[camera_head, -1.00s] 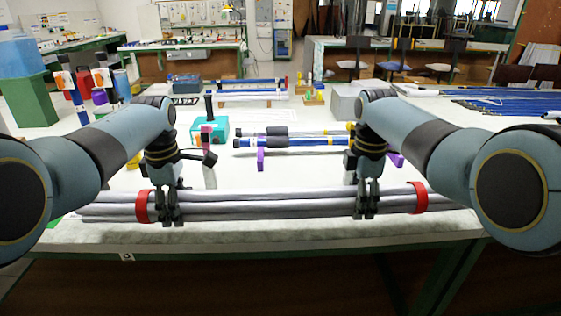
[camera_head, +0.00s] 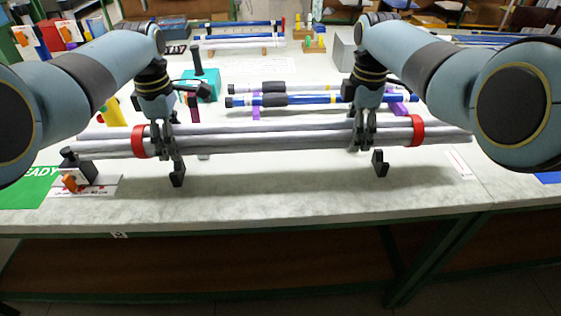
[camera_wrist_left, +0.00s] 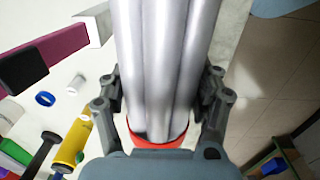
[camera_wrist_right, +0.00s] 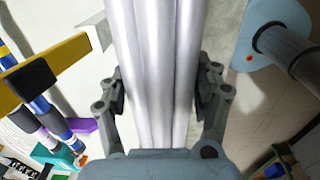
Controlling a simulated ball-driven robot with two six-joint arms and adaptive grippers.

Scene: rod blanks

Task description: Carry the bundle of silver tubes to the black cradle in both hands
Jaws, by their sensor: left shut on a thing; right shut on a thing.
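The bundle of silver tubes (camera_head: 265,137) runs left to right across the head view, roughly level, with a red band (camera_head: 418,130) near each end. It also shows in the left wrist view (camera_wrist_left: 165,60) and right wrist view (camera_wrist_right: 150,60). My left gripper (camera_head: 165,143) is shut on it just inside the left red band. My right gripper (camera_head: 362,131) is shut on it just inside the right band. Two black uprights, apparently the black cradle (camera_head: 177,174), stand below and in front of the bundle in the picture, one near each gripper. The gap between bundle and cradle is unclear.
A small black device with an orange part (camera_head: 85,172) stands at the left by a green READY mat (camera_head: 30,187). Behind the bundle are blue rods (camera_head: 320,99) on purple supports and a teal block (camera_head: 200,85). The pale table's front strip (camera_head: 280,200) is clear.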

